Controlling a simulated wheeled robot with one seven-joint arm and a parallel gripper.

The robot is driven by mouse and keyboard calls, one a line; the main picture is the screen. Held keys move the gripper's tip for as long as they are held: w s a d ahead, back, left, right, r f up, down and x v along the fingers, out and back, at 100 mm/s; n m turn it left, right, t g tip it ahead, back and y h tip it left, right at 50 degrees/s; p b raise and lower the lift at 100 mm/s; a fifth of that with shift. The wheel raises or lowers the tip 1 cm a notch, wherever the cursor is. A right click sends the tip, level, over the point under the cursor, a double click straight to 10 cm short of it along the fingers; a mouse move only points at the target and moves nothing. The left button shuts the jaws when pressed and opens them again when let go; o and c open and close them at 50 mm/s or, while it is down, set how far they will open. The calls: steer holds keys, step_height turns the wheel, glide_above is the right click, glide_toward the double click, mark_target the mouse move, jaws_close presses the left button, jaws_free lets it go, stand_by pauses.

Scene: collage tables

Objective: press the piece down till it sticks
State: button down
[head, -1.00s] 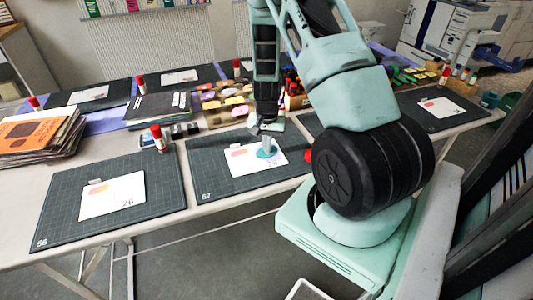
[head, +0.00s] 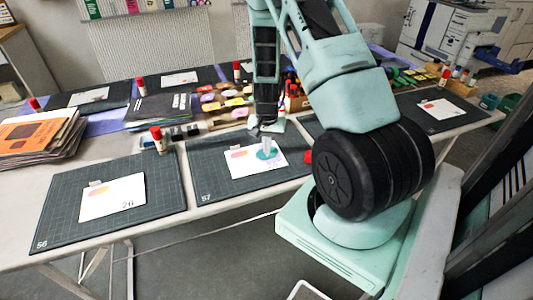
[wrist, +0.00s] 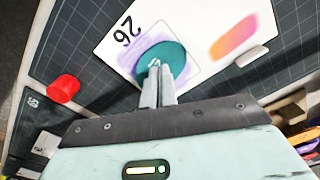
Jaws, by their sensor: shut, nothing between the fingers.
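A teal oval piece (wrist: 172,54) lies on a white card (wrist: 205,14), over a purple smear. The card also carries an orange-pink patch and the number 26. In the head view the teal piece (head: 272,156) is on the card (head: 242,168), on the cutting mat (head: 213,186) marked 57. My gripper (wrist: 155,66) is shut and empty. Its fingertips are over the teal piece and appear to touch it. The head view shows my gripper (head: 267,147) above the piece too, pointing down. The fingers hide a small part of the piece.
A red cap-like object (wrist: 63,88) lies near the mat's edge; it shows right of the mat in the head view (head: 308,157). Another mat with a card (head: 113,197) is on the left. Paint pads (head: 225,102) and a glue stick (head: 158,140) stand behind.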

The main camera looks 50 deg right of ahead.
step_height(320, 180, up, 6)
steer(key=p, duration=0.4)
steer(key=shift+r+p, duration=0.25)
steer(key=shift+p, duration=0.15)
stand_by(0.3)
steer(key=w+a+r+n+y, duration=0.1)
steer(key=a+r+n, duration=0.5)
steer(key=a, duration=0.8)
steer(key=a+r+n+y, duration=0.1)
steer(key=a+r+n, duration=0.3)
steer(key=a+r, duration=0.7)
steer(key=s+a+r+n, duration=0.3)
steer(key=s+a+n, duration=0.2)
steer(key=s+a, duration=0.2)
steer(key=s+a+r+n+h, duration=0.1)
steer(key=s+a+r+n, duration=0.1)
steer(key=s+a+n, duration=0.3)
steer(key=s+a, duration=0.3)
steer(key=s, duration=0.3)
steer(key=shift+a+r, duration=0.3)
steer(key=shift+r, duration=0.1)
